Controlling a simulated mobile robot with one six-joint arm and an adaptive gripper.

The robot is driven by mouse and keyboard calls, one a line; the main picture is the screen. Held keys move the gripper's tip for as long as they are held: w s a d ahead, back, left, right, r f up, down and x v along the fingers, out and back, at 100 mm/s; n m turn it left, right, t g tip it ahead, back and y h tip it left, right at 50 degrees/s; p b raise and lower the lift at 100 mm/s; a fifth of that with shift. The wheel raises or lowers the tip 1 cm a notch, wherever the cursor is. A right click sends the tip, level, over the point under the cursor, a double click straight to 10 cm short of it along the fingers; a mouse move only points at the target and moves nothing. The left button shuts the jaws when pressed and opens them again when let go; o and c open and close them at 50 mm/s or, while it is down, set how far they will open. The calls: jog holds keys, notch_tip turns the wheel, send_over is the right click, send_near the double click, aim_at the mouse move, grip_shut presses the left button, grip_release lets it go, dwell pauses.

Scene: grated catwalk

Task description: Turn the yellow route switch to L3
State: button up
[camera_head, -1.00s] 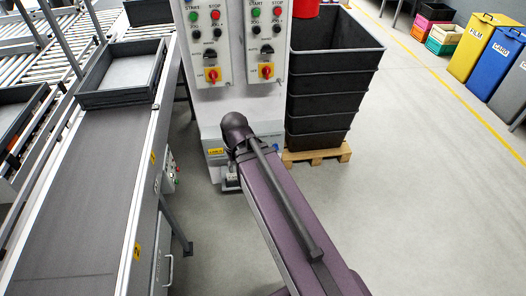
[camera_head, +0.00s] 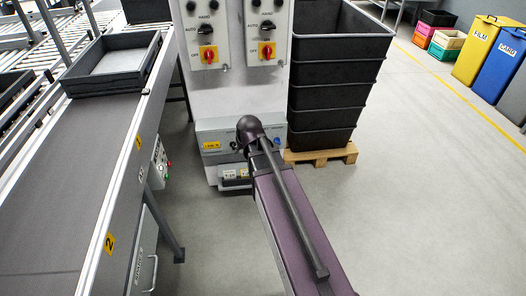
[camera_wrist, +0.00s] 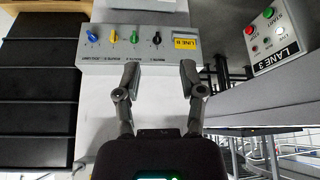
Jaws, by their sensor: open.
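The yellow route switch (camera_wrist: 113,36) is a small knob on a grey control box (camera_wrist: 140,50) in the wrist view. It sits between a blue knob (camera_wrist: 91,37) and a green knob (camera_wrist: 134,37), with a black knob (camera_wrist: 156,39) further right. The lettering is upside down, and which position the yellow switch points to is too small to read. My gripper (camera_wrist: 160,92) is open and empty, apart from the box, its fingers spread below the knobs in the picture. In the head view the control box (camera_head: 212,132) is partly behind my arm, and the yellow switch is hidden.
A conveyor (camera_head: 75,185) runs along the left with a grey tray (camera_head: 112,68) on it. Stacked black crates (camera_head: 328,95) stand on a pallet (camera_head: 320,156) right of the cabinet. A lane 3 button box (camera_wrist: 274,38) shows at right in the wrist view.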

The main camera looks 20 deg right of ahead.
jog(key=w+d+f+t+h+b, duration=0.1)
jog(key=w+d+f+t+b, duration=0.1)
jog(key=w+d+f+b, duration=0.3)
jog(key=w+d+f+m+t+h+b, duration=0.1)
jog(key=w+d+f+t+b, duration=0.2)
jog(key=f+b, duration=0.6)
jog(key=w+d+f+m+t+h+b, duration=0.1)
jog(key=w+d+f+b, duration=0.5)
jog(key=b, duration=0.8)
jog(key=shift+w+d+f+t+b, duration=0.45)
jog(key=shift+d+t, duration=0.35)
jog(key=shift+d, duration=0.4)
jog(key=shift+w, duration=0.1)
jog(key=b+x, duration=0.5)
jog(key=x, duration=0.8)
jog(key=shift+w+d+f, duration=0.15)
jog(key=shift+w+d, duration=0.05)
jog(key=shift+d, duration=0.05)
grip_shut()
jog(key=shift+a, duration=0.15)
